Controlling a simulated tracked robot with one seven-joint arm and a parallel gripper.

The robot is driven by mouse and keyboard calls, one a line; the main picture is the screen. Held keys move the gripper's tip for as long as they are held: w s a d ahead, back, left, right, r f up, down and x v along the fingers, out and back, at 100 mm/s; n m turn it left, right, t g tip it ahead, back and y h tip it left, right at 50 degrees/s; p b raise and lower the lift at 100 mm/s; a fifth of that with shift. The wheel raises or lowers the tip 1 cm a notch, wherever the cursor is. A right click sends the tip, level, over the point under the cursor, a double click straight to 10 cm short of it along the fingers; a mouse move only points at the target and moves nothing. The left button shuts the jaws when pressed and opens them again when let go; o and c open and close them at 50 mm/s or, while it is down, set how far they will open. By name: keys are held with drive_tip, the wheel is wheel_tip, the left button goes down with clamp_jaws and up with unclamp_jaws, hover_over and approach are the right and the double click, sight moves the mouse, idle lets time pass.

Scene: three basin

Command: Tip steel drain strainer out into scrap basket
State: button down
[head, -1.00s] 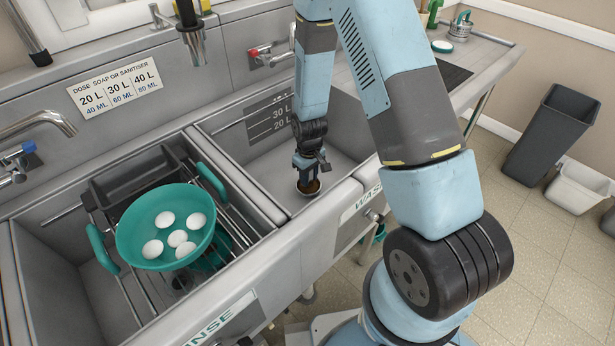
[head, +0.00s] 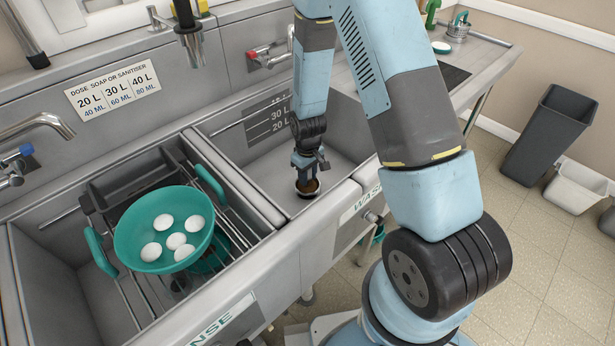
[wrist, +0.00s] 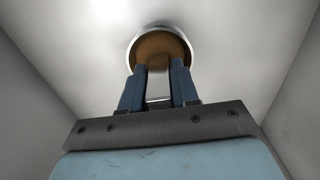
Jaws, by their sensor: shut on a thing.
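The steel drain strainer (head: 308,193) is a small round cup with a bright rim and brown contents or a brown inside, low in the basin under the wash label. My gripper (head: 306,180) points down into it and is shut on it. In the wrist view the strainer (wrist: 140,42) shows at the ends of my gripper's blue fingers (wrist: 160,72), and the fingers cover part of its inside. I cannot tell whether it touches the basin floor. I cannot make out a scrap basket for certain.
The wash basin (head: 258,170) has steel walls close around my gripper. In the basin to the left, a teal colander (head: 140,245) with several white egg-like things sits on a wire rack. A dark grey bin (head: 550,135) and a white bin (head: 577,188) stand on the floor at right.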

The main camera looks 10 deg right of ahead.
drive_tip(key=shift+r, duration=1.1)
drive_tip(key=shift+r, duration=1.15)
idle(0.3)
